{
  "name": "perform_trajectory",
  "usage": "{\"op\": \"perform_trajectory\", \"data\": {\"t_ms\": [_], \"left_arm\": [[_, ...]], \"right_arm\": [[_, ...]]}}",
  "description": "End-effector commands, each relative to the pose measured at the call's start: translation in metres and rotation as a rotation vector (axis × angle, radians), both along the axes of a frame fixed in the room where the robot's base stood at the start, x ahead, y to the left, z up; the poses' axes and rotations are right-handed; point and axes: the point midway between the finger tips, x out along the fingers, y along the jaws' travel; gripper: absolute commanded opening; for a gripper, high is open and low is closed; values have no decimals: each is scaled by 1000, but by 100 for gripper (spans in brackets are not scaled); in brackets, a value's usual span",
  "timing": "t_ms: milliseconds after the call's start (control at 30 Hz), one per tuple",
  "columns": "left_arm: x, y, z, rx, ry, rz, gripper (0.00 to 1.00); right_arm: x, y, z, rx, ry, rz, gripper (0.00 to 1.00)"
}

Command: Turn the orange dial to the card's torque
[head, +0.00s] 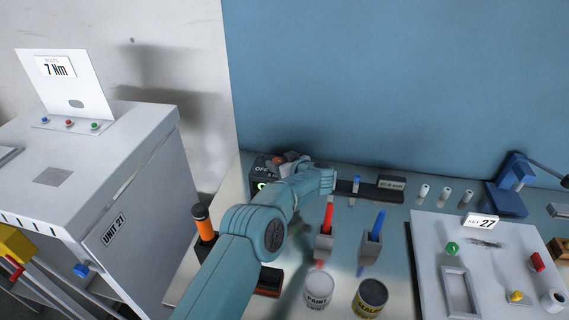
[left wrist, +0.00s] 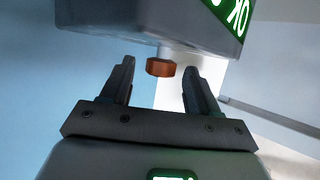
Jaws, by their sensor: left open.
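The card (head: 56,67) on the white unit at the left reads "7 Nm", with a smaller line above it that looks like "BOLTS". The orange dial (head: 278,160) sits on a dark box (head: 262,180) at the back of the bench. In the left wrist view the dial (left wrist: 160,67) stands out from the box (left wrist: 165,22) between the fingertips, with a gap on each side. My left gripper (left wrist: 160,80) is open; in the head view it (head: 296,157) is at the dial, partly hidden by my arm. My right gripper is not in view. The dial's setting cannot be read.
A green display (left wrist: 235,12) on the box is cut off. An orange-handled tool (head: 202,223), red (head: 327,218) and blue (head: 379,223) tools in holders, and two cans (head: 318,288) stand near my left arm. A white board (head: 430,270) lies at the right.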

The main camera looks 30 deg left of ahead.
Motion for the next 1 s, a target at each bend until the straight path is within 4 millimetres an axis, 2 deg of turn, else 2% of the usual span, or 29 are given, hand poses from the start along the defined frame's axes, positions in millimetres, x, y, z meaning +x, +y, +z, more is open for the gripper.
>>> {"op": "perform_trajectory", "data": {"t_ms": [233,500,700,833,1000], "left_arm": [[-13,-24,11,0,-1,-5,60],[-48,-84,38,0,-4,-5,60],[-67,-116,55,0,-3,-3,60],[-74,-126,61,1,-2,-1,60],[-77,-130,63,0,-2,-1,60]], "right_arm": [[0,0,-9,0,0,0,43],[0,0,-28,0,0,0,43],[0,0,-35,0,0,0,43],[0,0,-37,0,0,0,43],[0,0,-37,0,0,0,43]]}}
